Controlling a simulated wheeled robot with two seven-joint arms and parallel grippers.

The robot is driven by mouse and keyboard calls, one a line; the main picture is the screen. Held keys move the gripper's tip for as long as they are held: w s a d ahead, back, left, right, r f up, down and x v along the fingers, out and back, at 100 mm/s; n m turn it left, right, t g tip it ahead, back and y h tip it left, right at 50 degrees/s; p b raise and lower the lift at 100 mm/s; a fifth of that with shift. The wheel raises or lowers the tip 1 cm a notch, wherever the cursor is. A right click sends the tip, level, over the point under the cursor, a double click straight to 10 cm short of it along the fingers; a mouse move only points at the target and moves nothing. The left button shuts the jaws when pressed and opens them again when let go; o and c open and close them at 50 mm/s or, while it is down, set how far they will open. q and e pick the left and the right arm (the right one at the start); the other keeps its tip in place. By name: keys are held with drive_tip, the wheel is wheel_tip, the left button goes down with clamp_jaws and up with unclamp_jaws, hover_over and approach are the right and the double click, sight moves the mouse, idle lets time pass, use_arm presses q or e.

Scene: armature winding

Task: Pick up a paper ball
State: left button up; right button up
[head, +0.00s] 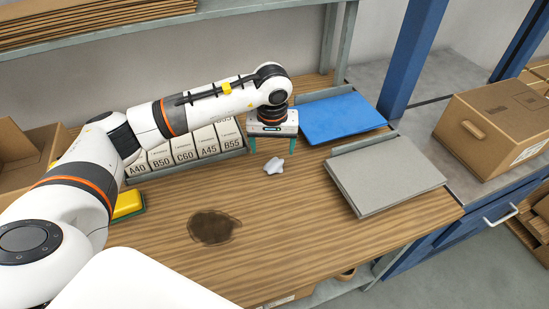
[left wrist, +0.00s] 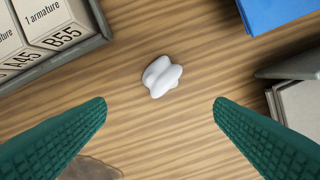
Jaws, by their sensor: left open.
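A crumpled white paper ball (head: 274,166) lies on the wooden bench top, near its middle. It also shows in the left wrist view (left wrist: 161,76), above the line between the fingertips. My left gripper (head: 272,144) is over the bench, pointing down, close to the paper ball. In the left wrist view its two green fingers (left wrist: 161,103) are wide apart with nothing between them. The paper ball appears apart from both fingers. My right gripper is not in either view.
A tray of labelled white boxes (head: 183,151) stands left of the paper ball. A blue folder (head: 340,117) and a grey stack (head: 390,172) lie to its right. A dark stain (head: 213,227) and a yellow sponge (head: 128,205) are at the left front. The front middle is clear.

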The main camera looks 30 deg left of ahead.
sight(273, 164)
use_arm(q)
wheel_tip(273, 164, down, 4)
drive_tip(key=shift+w+a+r+p, duration=0.1)
drive_tip(key=shift+w+p, duration=0.05)
drive_tip(key=shift+p, duration=0.15)
drive_tip(key=shift+w+a+f, duration=0.1)
drive_tip(key=shift+w+f, duration=0.15)
drive_tip(key=shift+f, duration=0.25)
drive_tip(key=f, duration=0.1)
drive_tip(key=f+p, duration=0.1)
drive_tip(key=w+f, duration=0.1)
drive_tip(key=shift+w+a+f, duration=0.1)
drive_tip(key=shift+a+f, duration=0.1)
drive_tip(key=shift+a, duration=0.1)
drive_tip(key=shift+w+f, duration=0.1)
drive_tip(key=shift+f, duration=0.45)
drive_tip(key=shift+c, duration=1.1)
drive_tip(key=c, duration=0.8)
drive_tip(key=shift+c, duration=0.4)
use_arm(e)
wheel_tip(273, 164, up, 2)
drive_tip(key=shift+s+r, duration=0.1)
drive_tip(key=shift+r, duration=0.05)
